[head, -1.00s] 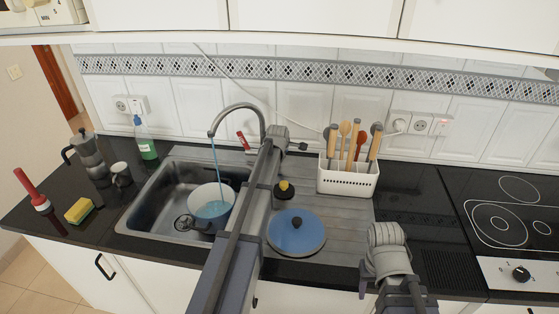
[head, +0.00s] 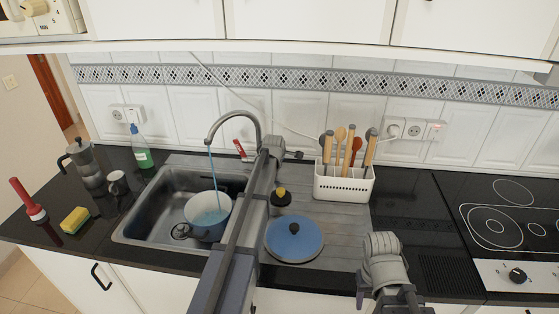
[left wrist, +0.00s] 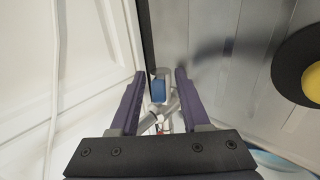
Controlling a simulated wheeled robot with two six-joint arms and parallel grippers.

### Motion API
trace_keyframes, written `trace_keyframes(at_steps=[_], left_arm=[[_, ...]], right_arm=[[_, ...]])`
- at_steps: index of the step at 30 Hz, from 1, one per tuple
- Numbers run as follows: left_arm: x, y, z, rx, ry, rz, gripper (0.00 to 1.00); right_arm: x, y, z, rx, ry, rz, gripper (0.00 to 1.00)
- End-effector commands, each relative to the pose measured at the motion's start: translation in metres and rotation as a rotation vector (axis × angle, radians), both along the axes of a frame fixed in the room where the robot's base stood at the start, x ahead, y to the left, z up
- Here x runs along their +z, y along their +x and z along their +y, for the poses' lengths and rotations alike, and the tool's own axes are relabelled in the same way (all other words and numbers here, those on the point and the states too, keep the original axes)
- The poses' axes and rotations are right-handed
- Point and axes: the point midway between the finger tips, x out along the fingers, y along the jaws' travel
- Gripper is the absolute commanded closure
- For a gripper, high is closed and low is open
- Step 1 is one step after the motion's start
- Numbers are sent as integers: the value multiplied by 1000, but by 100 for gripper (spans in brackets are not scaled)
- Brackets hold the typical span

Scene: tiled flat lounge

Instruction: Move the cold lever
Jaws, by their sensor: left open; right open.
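A blue lever end (left wrist: 158,92) shows in the left wrist view, at the grey tap body. I take it as the cold lever; in the head view my left arm hides it. My left gripper (left wrist: 159,76) is open, one finger on each side of the blue end in the picture. I cannot tell whether a finger touches it. The tap (head: 233,115) arches over the sink, with a blue-tinted stream of water falling. Its red lever (head: 240,149) shows left of my left arm. My right gripper (head: 384,280) is low over the front counter edge, its fingers mostly hidden.
A pot (head: 208,214) stands in the sink (head: 150,205) under the stream. A blue lid (head: 294,241), a yellow-and-black brush (head: 280,197) and a white utensil rack (head: 343,187) are right of my left arm. The tiled wall (head: 300,105) is close behind the tap.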

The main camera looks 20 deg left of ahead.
Motion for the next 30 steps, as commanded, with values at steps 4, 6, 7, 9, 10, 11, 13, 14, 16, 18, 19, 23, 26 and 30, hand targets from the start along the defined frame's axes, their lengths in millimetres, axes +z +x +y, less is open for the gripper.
trace_keyframes(at_steps=[4, 6, 7, 9, 10, 11, 13, 14, 16, 18, 19, 23, 26, 30], left_arm=[[0, 0, 0, 0, 0, 0, 54], [2, -1, 0, 0, 0, 0, 54], [3, -2, 0, 0, 0, 0, 54], [6, -4, -1, 0, 0, 0, 54], [8, -6, -2, 0, 0, 0, 54], [11, -8, -2, 0, 0, 0, 54], [17, -13, -3, 0, 0, 0, 54], [20, -15, -4, 0, 0, 0, 54], [28, -22, -6, 0, 0, 0, 54], [37, -29, -8, 0, 0, 0, 54], [40, -32, -8, 0, 0, 0, 54], [54, -45, -12, 0, 0, 0, 54], [59, -50, -13, 0, 0, 0, 54], [58, -51, -13, 0, 0, 0, 54]], right_arm=[[0, 0, 0, 0, 0, 0, 50], [2, 0, 0, 0, 0, 0, 50], [3, 0, 0, 0, 0, 0, 50], [6, 0, 0, 0, 0, 0, 50], [8, 0, 0, 0, 0, 0, 50], [11, 0, 0, 0, 0, 0, 50], [17, 0, 0, 0, 0, 0, 50], [20, 0, 0, 0, 0, 0, 50], [28, 0, 0, 0, 0, 0, 50], [37, 0, 0, 0, 0, 0, 50], [40, 0, 0, 0, 0, 0, 50], [54, 0, 0, 0, 0, 0, 50], [59, 0, 0, 0, 0, 0, 50], [58, 0, 0, 0, 0, 0, 50]])
